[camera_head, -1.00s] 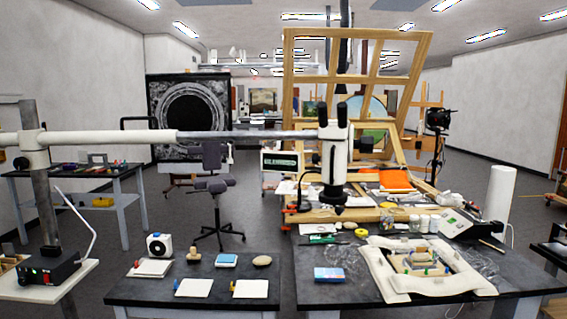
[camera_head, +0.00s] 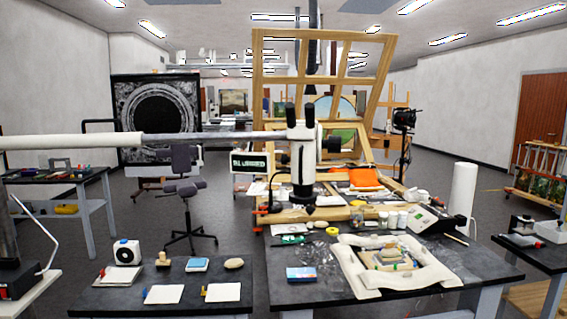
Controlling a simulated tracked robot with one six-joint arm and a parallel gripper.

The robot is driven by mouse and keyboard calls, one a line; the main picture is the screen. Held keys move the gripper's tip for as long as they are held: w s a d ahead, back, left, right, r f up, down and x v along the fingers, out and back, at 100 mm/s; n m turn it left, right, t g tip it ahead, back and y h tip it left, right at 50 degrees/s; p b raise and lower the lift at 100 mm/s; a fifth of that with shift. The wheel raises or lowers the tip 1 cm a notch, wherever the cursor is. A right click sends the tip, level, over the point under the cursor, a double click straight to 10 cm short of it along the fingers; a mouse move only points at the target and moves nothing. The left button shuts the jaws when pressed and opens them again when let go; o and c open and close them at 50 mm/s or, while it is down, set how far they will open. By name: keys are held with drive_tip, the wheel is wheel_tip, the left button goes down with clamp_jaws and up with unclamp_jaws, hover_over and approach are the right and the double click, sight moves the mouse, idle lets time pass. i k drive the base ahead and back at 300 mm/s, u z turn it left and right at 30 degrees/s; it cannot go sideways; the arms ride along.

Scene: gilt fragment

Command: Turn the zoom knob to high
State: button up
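A dark round part (camera_head: 333,144) sticks out at the right of the head. I cannot tell for sure whether it is the zoom knob, and no zoom markings are readable. A small dark part also shows at the head's left side. I cannot make out my gripper anywhere in this view.
A padded white frame (camera_head: 349,270) holding a fragment lies on the worktable. A blue box (camera_head: 300,274) and jars (camera_head: 393,219) stand near it. A smaller dark table (camera_head: 110,297) is at left. Open floor shows around the office chair (camera_head: 187,188).

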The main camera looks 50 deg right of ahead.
sight(285, 158)
drive_tip(key=z, duration=0.05)
drive_tip(key=i, duration=0.95)
drive_tip(key=u, duration=0.1)
